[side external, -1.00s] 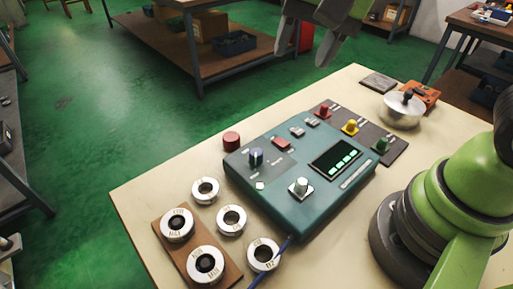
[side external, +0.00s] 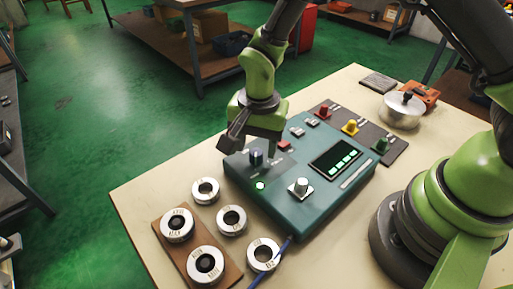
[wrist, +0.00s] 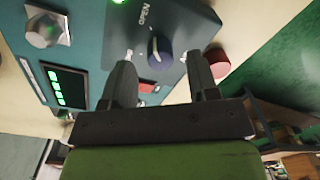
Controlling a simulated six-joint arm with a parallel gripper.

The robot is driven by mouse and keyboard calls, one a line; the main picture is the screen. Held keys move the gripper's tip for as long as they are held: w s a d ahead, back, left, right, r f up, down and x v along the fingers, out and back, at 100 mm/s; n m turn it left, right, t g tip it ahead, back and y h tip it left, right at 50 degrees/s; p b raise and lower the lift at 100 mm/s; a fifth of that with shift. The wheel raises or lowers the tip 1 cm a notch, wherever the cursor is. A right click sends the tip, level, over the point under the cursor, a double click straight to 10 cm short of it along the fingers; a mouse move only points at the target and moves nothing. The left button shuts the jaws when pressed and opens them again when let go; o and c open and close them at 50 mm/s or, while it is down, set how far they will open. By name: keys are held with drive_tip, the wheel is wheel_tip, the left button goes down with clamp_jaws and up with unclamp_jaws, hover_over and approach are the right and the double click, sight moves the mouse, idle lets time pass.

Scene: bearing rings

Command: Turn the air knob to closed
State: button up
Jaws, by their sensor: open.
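The air knob (side external: 256,157) is a dark blue knob with a pale pointer line, on the grey panel at the left of the teal control box (side external: 300,212). In the wrist view the knob (wrist: 160,52) shows between my fingers, with its pointer line towards the "OPEN" lettering (wrist: 143,14). My gripper (side external: 251,146) is open, low over the box at the knob, one finger on each side. In the wrist view both fingertips of my gripper (wrist: 162,57) stand apart from the knob, with gaps on both sides. No "closed" lettering is readable.
A small green lamp (side external: 260,185) is lit near the knob. A silver knob (side external: 300,187) and a display (side external: 336,158) share the box. Bearing rings (side external: 231,220) lie to the left. A red cylinder (wrist: 218,62) stands close beyond one finger.

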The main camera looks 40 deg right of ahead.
drive_tip(key=shift+f, duration=1)
drive_tip(key=shift+c, duration=0.4)
drive_tip(key=c, duration=0.8)
drive_tip(key=shift+c, duration=0.2)
